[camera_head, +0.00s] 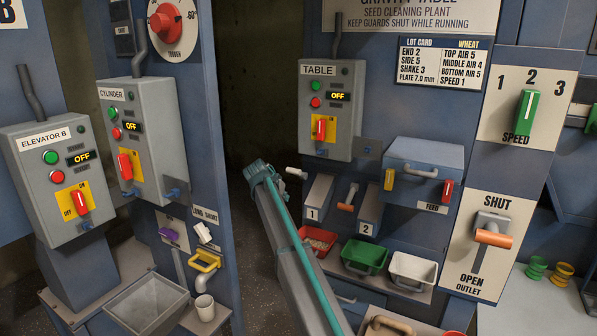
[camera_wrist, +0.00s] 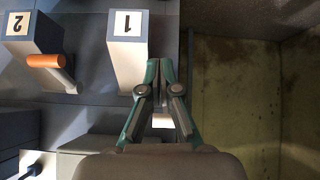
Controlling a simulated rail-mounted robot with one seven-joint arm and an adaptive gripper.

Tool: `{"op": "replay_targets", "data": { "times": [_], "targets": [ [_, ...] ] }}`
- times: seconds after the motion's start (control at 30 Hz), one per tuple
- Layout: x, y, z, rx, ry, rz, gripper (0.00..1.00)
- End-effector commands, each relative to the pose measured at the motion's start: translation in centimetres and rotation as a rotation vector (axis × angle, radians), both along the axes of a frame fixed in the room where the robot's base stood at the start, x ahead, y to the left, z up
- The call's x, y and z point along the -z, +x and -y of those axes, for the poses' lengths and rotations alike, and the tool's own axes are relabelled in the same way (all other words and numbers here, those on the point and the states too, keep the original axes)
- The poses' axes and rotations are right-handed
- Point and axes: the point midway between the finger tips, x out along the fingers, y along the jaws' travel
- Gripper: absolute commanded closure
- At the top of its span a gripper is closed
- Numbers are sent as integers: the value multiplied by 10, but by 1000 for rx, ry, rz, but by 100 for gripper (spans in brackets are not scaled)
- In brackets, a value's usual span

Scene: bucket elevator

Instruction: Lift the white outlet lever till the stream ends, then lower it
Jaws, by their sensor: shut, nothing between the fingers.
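A white lever (camera_head: 296,172) sticks out to the left near the grey spout marked 1 (camera_head: 318,197) in the head view. My gripper (camera_head: 260,172) is just left of that lever, its green fingers together and empty; I cannot tell if it touches. In the upside-down wrist view my gripper (camera_wrist: 164,68) is shut, beside the spout marked 1 (camera_wrist: 127,60). A pale piece (camera_wrist: 162,120) shows between the finger linkages, perhaps the white lever. I see no clear stream. My arm hides part of the area below the spout.
A red tray (camera_head: 333,247) holding grain, a green tray (camera_head: 383,252) and a white tray (camera_head: 436,272) stand on the ledge. An orange lever (camera_head: 347,197) is at spout 2 (camera_head: 370,207). A dark gap is open behind my gripper.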

Motion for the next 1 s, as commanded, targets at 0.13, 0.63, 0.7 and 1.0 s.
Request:
{"op": "replay_targets", "data": {
  "times": [0.13, 0.63, 0.7, 1.0],
  "targets": [
    [-87, 27, -12, 19, -8, 103, 100],
    [-137, 53, -7, 38, -16, 174, 100],
    [-131, 62, -2, 38, -15, 174, 100],
    [-103, 94, 15, 38, -15, 174, 100]
  ]
}}
